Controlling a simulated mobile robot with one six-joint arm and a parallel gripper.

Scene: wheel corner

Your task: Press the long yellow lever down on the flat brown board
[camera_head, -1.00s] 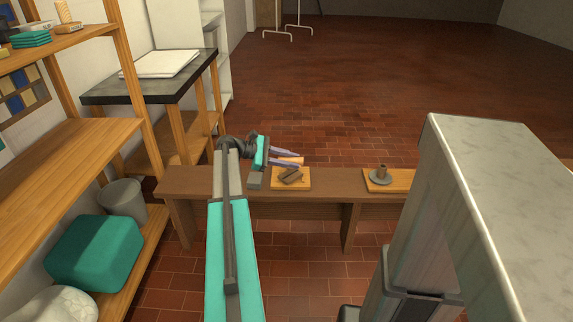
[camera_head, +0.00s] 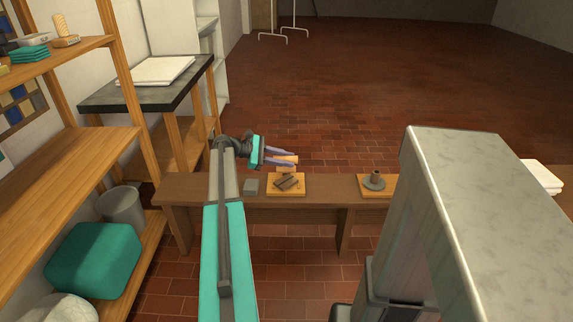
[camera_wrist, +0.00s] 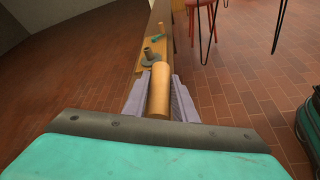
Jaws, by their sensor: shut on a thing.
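My gripper (camera_head: 282,159) is shut on a short orange-tan cylinder (camera_head: 289,158). In the wrist view the cylinder (camera_wrist: 159,91) lies lengthwise between the two lilac fingers. In the head view a small tan piece shows just below it; I cannot tell whether the two are joined. Below is a flat orange-tan board (camera_head: 273,190) on the bench, with a brown block-like piece (camera_head: 287,182) lying on it at a slant. The gripper appears above the far side of this board. I cannot make out a long yellow lever for certain.
The boards lie on a long brown bench (camera_head: 210,188). A grey block (camera_head: 251,187) sits left of the first board. Right of it, another board holds a grey disc with an upright peg (camera_head: 375,180). A wooden shelf (camera_head: 60,180) stands at left. The tiled floor beyond is open.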

